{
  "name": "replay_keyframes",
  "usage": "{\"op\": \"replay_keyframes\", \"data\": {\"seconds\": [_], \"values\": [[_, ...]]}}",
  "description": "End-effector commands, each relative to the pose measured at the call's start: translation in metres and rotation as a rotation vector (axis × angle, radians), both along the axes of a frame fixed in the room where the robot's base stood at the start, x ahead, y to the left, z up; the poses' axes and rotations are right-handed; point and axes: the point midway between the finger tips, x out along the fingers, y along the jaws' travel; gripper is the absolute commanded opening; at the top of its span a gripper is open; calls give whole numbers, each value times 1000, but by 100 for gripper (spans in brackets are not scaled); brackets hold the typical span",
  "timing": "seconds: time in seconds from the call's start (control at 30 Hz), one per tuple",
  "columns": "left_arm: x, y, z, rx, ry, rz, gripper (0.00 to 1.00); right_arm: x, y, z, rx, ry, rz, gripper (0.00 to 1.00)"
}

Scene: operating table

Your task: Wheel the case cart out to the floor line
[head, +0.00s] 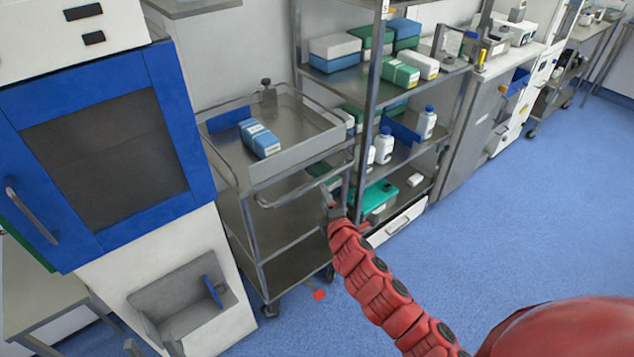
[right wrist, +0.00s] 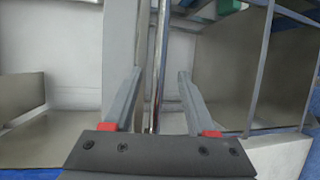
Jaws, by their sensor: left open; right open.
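The case cart (head: 284,267) is a steel trolley with a railed top tray, lower shelves and casters. It stands between the blue-framed cabinet and the shelving rack. Its push handle (head: 296,197) runs along the near side of the tray. My right gripper (head: 329,199) is at the right end of this handle. In the right wrist view my right gripper (right wrist: 155,105) is open, with a bright bar (right wrist: 159,65) between or just beyond its fingers; I cannot tell whether they touch. Fingertips of my left gripper (head: 153,346) show at the bottom left, open and apart from the cart.
A blue-and-white box (head: 260,139) lies on the cart's top tray. A small red mark (head: 319,295) is on the floor by the cart's front. The blue cabinet (head: 186,135) and shelving rack (head: 367,110) flank the cart closely. Blue floor (head: 500,210) is open to the right.

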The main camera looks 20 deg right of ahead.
Motion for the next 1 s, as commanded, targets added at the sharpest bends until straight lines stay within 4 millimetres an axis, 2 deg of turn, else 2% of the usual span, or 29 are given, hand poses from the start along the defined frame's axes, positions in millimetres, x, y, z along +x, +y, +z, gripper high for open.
{"op": "replay_keyframes", "data": {"seconds": [0.3, 0.5, 0.7, 1.0], "values": [[0, 0, 6, 0, 0, 0, 50, 47, -3, -6, 1, 0, -3, 57], [0, 0, 10, 0, 0, 0, 50, 69, -4, -11, 1, 0, -2, 57], [0, 0, 12, 0, 0, 0, 50, 81, -4, -14, 1, -1, 0, 57], [0, 0, 12, 0, 0, 0, 50, 84, -4, -16, 1, -1, 1, 57]]}}
